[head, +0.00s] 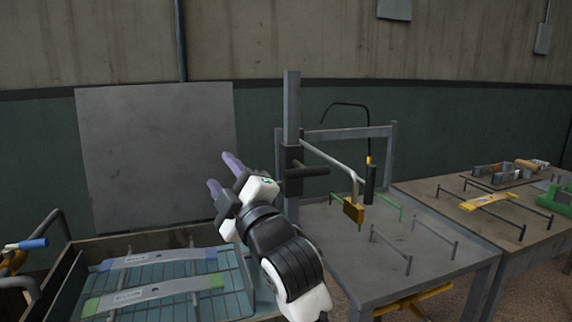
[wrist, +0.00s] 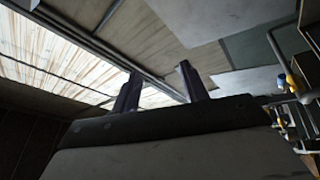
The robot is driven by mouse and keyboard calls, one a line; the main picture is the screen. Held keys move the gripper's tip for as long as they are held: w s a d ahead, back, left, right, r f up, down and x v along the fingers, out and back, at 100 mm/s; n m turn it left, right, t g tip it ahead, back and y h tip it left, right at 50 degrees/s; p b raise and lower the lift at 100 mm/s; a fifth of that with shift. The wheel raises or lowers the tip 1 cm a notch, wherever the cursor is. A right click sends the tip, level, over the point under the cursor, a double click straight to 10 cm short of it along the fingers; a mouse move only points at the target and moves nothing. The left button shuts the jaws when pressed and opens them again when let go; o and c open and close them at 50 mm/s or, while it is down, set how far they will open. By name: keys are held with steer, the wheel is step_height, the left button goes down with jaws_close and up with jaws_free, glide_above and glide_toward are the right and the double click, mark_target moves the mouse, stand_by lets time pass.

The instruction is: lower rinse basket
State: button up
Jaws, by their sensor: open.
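A wire rinse basket (head: 165,302) is in the tub (head: 63,285) at the lower left of the head view. Two flat grey leaf springs lie across it, one with blue ends (head: 158,259) and one with green ends (head: 150,292). Teal shows beneath the wires; I cannot tell how deep the basket sits. My gripper (head: 222,170) is open and empty, with purple fingers pointing up and left. It is above and behind the basket's right side, well apart from it. In the wrist view my gripper's fingers (wrist: 160,72) stand apart with nothing between them.
A grey metal table (head: 440,246) with a post (head: 291,110), a lever arm and small rails stands right of my arm. A second bench (head: 490,228) holds a yellow-marked spring (head: 488,201). A grey panel (head: 155,150) is on the wall behind. A blue-handled tool (head: 32,244) is at far left.

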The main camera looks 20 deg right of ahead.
mark_target(301, 164)
steer(key=s+d+f+g+h, duration=0.1)
steer(key=s+d+f+h, duration=0.15)
steer(key=d, duration=0.65)
steer(key=s+d+f+g+h, duration=0.15)
steer(key=d+h, duration=0.25)
steer(key=d, duration=0.5)
steer(key=shift+m, duration=0.4)
steer(key=w+p, duration=0.1)
steer(key=w, duration=0.3)
steer(key=w+p, duration=0.2)
steer(key=w, duration=0.2)
steer(key=w+r+p, duration=0.1)
steer(key=w, duration=0.4)
steer(key=shift+a+p, duration=0.3)
steer(key=shift+p, duration=0.1)
jaws_close()
